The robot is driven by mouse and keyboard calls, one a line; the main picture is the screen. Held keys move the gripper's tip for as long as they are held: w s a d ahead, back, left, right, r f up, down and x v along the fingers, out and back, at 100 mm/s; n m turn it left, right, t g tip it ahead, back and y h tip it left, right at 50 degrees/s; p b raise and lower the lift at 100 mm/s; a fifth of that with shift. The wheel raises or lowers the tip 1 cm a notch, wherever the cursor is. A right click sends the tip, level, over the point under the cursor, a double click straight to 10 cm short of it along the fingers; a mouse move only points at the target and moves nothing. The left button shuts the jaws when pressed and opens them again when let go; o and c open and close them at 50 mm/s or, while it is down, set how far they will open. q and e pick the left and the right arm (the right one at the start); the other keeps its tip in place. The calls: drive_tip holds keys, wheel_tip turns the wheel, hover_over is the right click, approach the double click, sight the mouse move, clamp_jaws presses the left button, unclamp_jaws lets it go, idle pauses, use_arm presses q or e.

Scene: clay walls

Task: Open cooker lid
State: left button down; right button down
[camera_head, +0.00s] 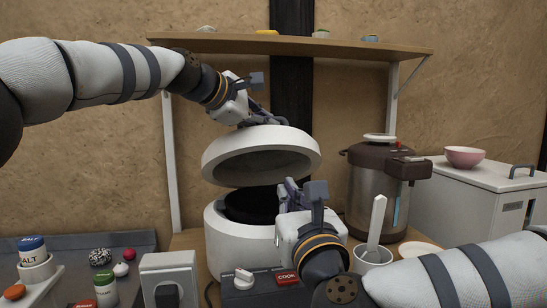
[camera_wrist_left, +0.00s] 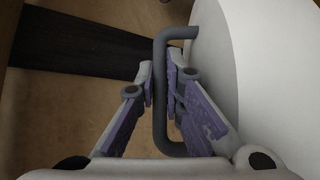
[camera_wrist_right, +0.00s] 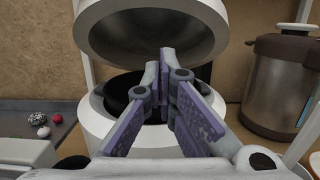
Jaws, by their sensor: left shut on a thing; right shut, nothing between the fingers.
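The white cooker (camera_head: 228,238) stands at the centre with its round lid (camera_head: 225,143) tilted up, and the dark inner pot (camera_head: 243,204) shows in the gap below. My left gripper (camera_head: 265,119) is at the top of the lid. In the left wrist view its fingers are shut on the grey lid handle (camera_wrist_left: 160,100), with the white lid to the right. My right gripper (camera_head: 287,188) is shut and empty in front of the cooker's opening. In the right wrist view its fingertips (camera_wrist_right: 165,55) meet before the raised lid (camera_wrist_right: 150,30) and the pot (camera_wrist_right: 120,85).
A steel and brown water dispenser (camera_head: 372,195) and a white cup with a spoon (camera_head: 372,255) stand right of the cooker. A wooden shelf (camera_head: 300,45) runs above. A red COOK button (camera_head: 287,277) is in front. Several condiment items and a socket box (camera_head: 168,275) are at left.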

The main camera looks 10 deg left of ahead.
approach(274, 150)
drive_tip(key=a+f, duration=0.2)
drive_tip(key=shift+w+a+r, duration=0.15)
drive_tip(key=shift+w+r, duration=0.55)
drive_tip(key=shift+r, duration=0.2)
drive_tip(key=shift+w+a+r, duration=0.15)
drive_tip(key=shift+w+r, duration=0.6)
drive_tip(key=shift+r, duration=0.15)
use_arm(q)
drive_tip(key=shift+d+f, duration=0.1)
drive_tip(key=shift+d, duration=0.15)
use_arm(e)
drive_tip(key=shift+w+r, duration=0.4)
drive_tip(key=shift+r, duration=0.2)
